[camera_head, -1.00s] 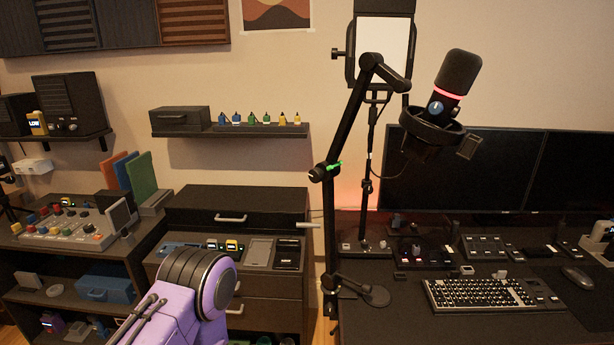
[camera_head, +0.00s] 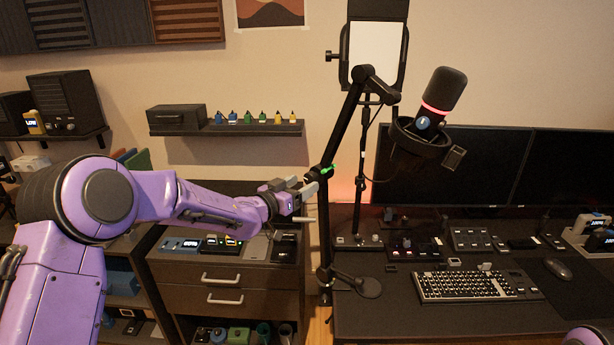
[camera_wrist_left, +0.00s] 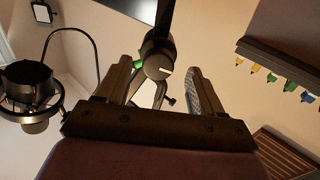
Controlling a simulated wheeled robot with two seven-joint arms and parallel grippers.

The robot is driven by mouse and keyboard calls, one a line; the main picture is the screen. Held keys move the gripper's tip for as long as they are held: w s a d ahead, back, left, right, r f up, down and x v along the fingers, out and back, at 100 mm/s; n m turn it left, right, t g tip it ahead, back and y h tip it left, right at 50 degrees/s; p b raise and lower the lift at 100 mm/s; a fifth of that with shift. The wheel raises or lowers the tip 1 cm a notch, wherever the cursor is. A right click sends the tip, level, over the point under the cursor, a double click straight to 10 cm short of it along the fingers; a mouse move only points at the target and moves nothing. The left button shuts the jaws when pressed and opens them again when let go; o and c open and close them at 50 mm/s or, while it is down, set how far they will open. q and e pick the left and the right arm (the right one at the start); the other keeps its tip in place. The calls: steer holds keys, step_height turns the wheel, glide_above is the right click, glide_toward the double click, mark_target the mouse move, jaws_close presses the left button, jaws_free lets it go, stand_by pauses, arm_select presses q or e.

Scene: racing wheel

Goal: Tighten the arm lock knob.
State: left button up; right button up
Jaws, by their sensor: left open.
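The arm lock knob (camera_head: 313,173) is a dark round knob at the middle joint of the black microphone boom arm (camera_head: 345,125), beside a bright green mark (camera_head: 327,169). In the left wrist view the knob (camera_wrist_left: 157,67) faces me with a pale line on its face, and the green mark is just left of it. My left gripper (camera_head: 304,188) is open and close to the knob. In the wrist view its two fingers (camera_wrist_left: 160,68) stand on either side of the knob, with gaps showing; I cannot tell the remaining depth. My right gripper is out of view.
The microphone (camera_head: 442,92) hangs from the boom arm at right, before dark monitors (camera_head: 565,172). The desk (camera_head: 400,315) holds a keyboard (camera_head: 475,286) and several devices. A drawer cabinet (camera_head: 225,285) stands below my left forearm. A wall shelf (camera_head: 225,129) is at upper left.

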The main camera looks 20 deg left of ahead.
arm_select(q)
steer(key=shift+r+p+x, duration=0.2)
steer(key=shift+p+x, duration=0.1)
steer(key=shift+x, duration=0.8)
steer(key=shift+w+d+f, duration=0.1)
steer(key=shift+w+d, duration=0.05)
steer(key=shift+w, duration=0.1)
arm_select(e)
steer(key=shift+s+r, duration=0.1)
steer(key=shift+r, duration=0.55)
arm_select(q)
steer(key=c, duration=1.1)
steer(key=shift+o, duration=0.2)
steer(key=shift+f, duration=0.1)
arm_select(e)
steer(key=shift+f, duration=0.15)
